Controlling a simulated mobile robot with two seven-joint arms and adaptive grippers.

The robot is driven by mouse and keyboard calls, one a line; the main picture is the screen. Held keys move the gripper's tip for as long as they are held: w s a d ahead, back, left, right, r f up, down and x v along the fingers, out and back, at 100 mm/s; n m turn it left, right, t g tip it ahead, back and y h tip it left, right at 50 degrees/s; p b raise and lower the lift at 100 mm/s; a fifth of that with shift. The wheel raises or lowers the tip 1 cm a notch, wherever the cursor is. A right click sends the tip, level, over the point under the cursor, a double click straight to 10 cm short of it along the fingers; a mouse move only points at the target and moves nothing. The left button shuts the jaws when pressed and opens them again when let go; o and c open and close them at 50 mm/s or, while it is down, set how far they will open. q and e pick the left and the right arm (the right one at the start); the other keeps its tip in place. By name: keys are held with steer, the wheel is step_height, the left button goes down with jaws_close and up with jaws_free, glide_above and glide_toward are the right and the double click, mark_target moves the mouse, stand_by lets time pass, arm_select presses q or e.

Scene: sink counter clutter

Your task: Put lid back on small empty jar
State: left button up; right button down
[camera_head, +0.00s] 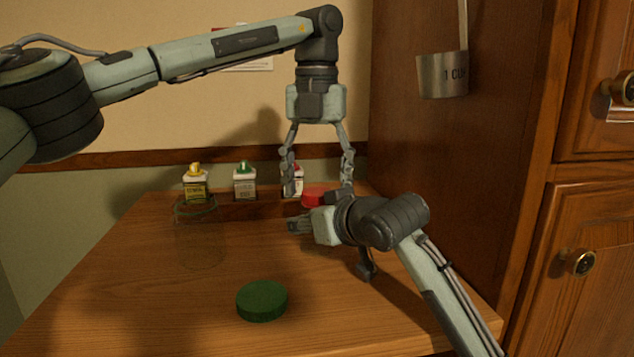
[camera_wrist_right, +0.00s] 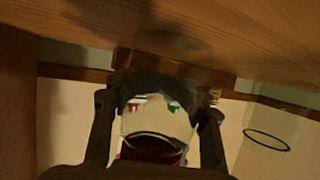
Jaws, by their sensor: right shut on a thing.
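A red lid (camera_head: 315,197) is near the back of the counter, just above my right gripper. My left gripper (camera_head: 318,186) points down over it, fingers apart on either side; I see no clear contact. My right gripper (camera_head: 303,226) is shut on a small clear jar (camera_wrist_right: 155,122). In the right wrist view, turned upside down, the jar is between my fingers (camera_wrist_right: 155,115), its dark round rim toward the picture's bottom. Red shows through and past the rim. I cannot tell whether the lid touches the rim. The head view mostly hides the jar.
A larger clear jar (camera_head: 200,240) stands open at the left. A green lid (camera_head: 262,301) lies at the front. Small bottles with yellow (camera_head: 195,186), green (camera_head: 245,182) and red markings stand at the back. A metal measuring cup (camera_head: 443,75) hangs by the cabinet. The front left is clear.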

arm_select(q)
step_height(320, 180, up, 12)
stand_by(0.7)
arm_select(e)
steer(key=c, duration=0.7)
jaws_free()
steer(key=shift+s, duration=0.1)
steer(key=v, duration=1.2)
steer(key=shift+f, duration=0.1)
steer(key=shift+d, duration=0.1)
